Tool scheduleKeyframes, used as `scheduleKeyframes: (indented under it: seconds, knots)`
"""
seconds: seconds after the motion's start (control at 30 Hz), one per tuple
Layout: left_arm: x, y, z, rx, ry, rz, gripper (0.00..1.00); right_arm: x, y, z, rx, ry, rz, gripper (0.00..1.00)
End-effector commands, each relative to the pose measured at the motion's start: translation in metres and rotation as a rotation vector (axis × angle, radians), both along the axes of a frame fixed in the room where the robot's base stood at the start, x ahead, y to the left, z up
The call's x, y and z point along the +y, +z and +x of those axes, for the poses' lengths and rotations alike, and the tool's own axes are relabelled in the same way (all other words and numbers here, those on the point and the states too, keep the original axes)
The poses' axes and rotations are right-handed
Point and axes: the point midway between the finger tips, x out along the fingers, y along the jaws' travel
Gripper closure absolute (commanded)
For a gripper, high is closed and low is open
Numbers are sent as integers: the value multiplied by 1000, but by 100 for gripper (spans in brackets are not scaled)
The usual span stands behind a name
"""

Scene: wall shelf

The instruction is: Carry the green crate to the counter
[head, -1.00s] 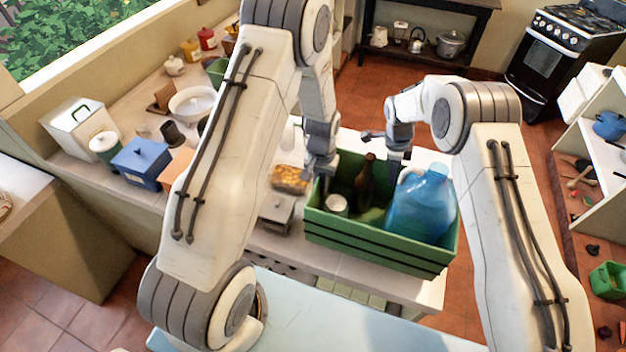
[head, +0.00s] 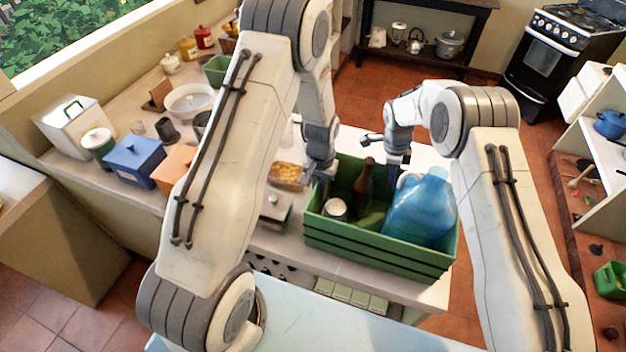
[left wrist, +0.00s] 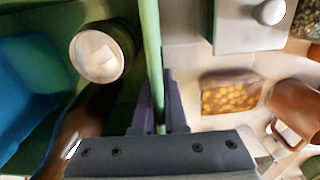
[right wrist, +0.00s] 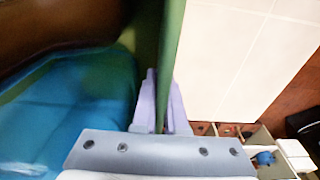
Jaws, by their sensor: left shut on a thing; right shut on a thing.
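The green crate (head: 375,246) is at the counter (head: 290,255), over its right part; I cannot tell whether its bottom touches the top. Inside it are a big blue jug (head: 420,208), a brown bottle (head: 364,180) and a can with a pale top (head: 335,208). My left gripper (head: 322,180) is shut on the crate's left wall; in the left wrist view the fingers (left wrist: 160,115) straddle the green rim (left wrist: 152,60).
Left of the crate stand a glass dish of yellow food (head: 287,174) and a pale lidded box (head: 274,210). A blue box (head: 134,160), an orange box (head: 174,165) and a white bowl (head: 190,102) are further left. Pale free counter shows behind the crate.

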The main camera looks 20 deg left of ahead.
Motion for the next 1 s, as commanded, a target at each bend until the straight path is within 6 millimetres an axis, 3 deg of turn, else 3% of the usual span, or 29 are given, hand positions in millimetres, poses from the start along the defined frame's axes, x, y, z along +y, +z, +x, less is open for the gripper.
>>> scheduleKeyframes:
  seconds: [0.13, 0.23, 0.67, 1.0]
  knots:
    - [-2, -8, 5, -16, 2, -2, 100, 4, -10, -3, 5, 3, 3, 100]
    - [-2, -7, 4, -12, 1, -2, 60, 4, -9, -3, 8, 3, 2, 60]
    - [0, 1, 2, -7, 1, -1, 60, 1, -8, -1, 2, 1, 1, 60]
    - [-1, 69, 3, -11, 0, -1, 60, 1, -8, 0, 1, 1, 1, 60]
